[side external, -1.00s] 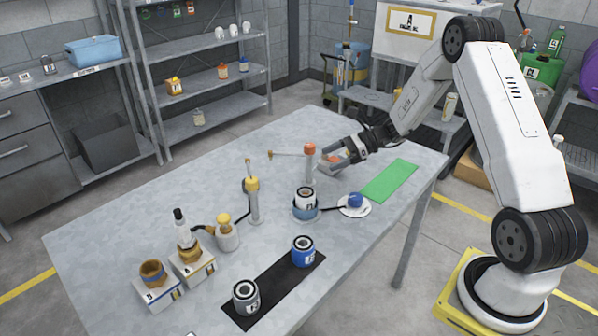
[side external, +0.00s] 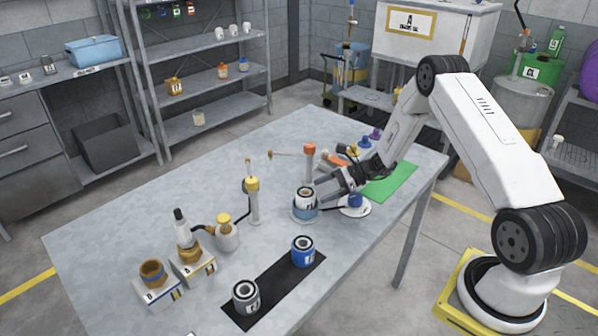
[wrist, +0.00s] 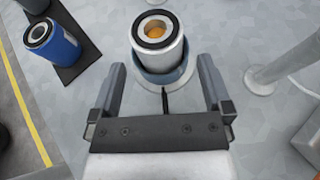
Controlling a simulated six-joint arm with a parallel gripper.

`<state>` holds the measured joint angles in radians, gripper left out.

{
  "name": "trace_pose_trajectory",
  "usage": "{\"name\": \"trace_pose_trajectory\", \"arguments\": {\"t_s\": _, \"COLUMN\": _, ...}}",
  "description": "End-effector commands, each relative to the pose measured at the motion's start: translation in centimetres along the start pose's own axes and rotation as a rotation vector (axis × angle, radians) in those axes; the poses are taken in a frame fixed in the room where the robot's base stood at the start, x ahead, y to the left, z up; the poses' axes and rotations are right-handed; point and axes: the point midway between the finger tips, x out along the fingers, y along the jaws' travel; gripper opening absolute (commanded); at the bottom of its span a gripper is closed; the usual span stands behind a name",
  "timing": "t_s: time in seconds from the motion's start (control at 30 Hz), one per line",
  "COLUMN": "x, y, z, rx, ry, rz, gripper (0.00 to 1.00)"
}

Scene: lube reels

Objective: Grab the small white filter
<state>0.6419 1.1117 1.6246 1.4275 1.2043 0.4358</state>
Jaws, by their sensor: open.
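The small white filter (side external: 305,197) has a black-ringed top and stands upright in a blue cup (side external: 303,212) on a round base. In the wrist view, the filter (wrist: 159,52) is straight ahead, with an orange centre in its top, and the blue cup (wrist: 186,72) shows around its lower part. My gripper (side external: 322,189) is open and empty, just right of the filter in the side view. In the wrist view, my gripper (wrist: 162,66) has its fingers spread wide, one toward each side of the filter. Whether they overlap its sides in depth is unclear.
A blue filter (side external: 302,252) and a grey filter (side external: 246,297) stand on a black mat (side external: 275,282). A yellow-topped post (side external: 253,203) and a red-topped post (side external: 309,160) stand nearby. A blue-knobbed white disc (side external: 352,210) lies right, near a green mat (side external: 398,180).

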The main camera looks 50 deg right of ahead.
Motion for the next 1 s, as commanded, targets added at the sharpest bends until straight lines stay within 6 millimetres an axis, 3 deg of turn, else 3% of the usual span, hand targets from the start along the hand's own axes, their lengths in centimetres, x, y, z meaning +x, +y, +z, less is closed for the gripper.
{"name": "trace_pose_trajectory", "arguments": {"t_s": 0.37, "x": 1.1, "y": 0.1, "z": 0.0, "rx": 0.0, "ry": 0.001, "rz": 0.001, "gripper": 1.0}}
{"name": "trace_pose_trajectory", "arguments": {"t_s": 0.73, "x": 5.0, "y": 0.3, "z": -0.1, "rx": 0.001, "ry": 0.001, "rz": 0.002, "gripper": 1.0}}
{"name": "trace_pose_trajectory", "arguments": {"t_s": 1.0, "x": 5.7, "y": 0.3, "z": 0.0, "rx": 0.0, "ry": 0.002, "rz": 0.0, "gripper": 1.0}}
